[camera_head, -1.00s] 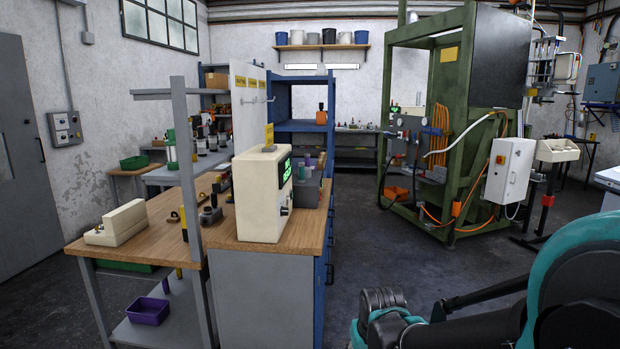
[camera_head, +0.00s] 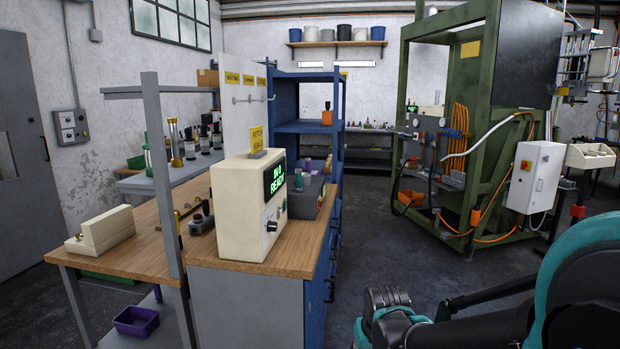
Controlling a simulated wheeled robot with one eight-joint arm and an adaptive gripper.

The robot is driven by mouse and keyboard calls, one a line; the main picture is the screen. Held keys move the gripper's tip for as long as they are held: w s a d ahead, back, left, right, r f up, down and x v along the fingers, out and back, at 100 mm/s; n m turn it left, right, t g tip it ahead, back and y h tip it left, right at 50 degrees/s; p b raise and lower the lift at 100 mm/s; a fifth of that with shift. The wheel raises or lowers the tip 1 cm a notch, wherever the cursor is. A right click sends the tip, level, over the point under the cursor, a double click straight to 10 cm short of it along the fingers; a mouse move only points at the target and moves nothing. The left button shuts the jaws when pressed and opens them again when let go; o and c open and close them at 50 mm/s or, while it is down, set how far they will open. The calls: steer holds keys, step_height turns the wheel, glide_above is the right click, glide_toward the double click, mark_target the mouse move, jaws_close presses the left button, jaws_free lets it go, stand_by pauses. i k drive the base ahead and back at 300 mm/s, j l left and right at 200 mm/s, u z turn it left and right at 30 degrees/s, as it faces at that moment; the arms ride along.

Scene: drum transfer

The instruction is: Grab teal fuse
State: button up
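A small teal-green upright piece (camera_head: 299,180), which may be the teal fuse, stands at the dark grey block (camera_head: 304,203) on the wooden bench. It is partly hidden by the cream box in front, and too small to make out clearly. Purple pieces (camera_head: 307,165) show close behind it. My arm's teal and dark links fill the lower right of the view, well apart from the bench. I cannot make out my gripper's fingers in this view.
The cream box (camera_head: 238,211) with a lit green display stands on the bench (camera_head: 285,262). A grey post and shelf rise at its left. A blue rack (camera_head: 310,127) stands behind. The green frame machine (camera_head: 490,150) is at right, with clear floor between.

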mark_target(297, 172)
steer(key=i+l, duration=0.5)
steer(key=l, duration=0.15)
steer(key=i+l, duration=0.55)
steer(key=l, duration=0.15)
steer(key=i+l, duration=0.5)
steer(key=l, duration=0.15)
steer(key=i+l+u, duration=0.35)
steer(key=l+u, duration=0.15)
steer(key=i+l+u, duration=0.2)
steer(key=l, duration=0.2)
steer(key=l+u, duration=0.25)
steer(key=l, duration=0.1)
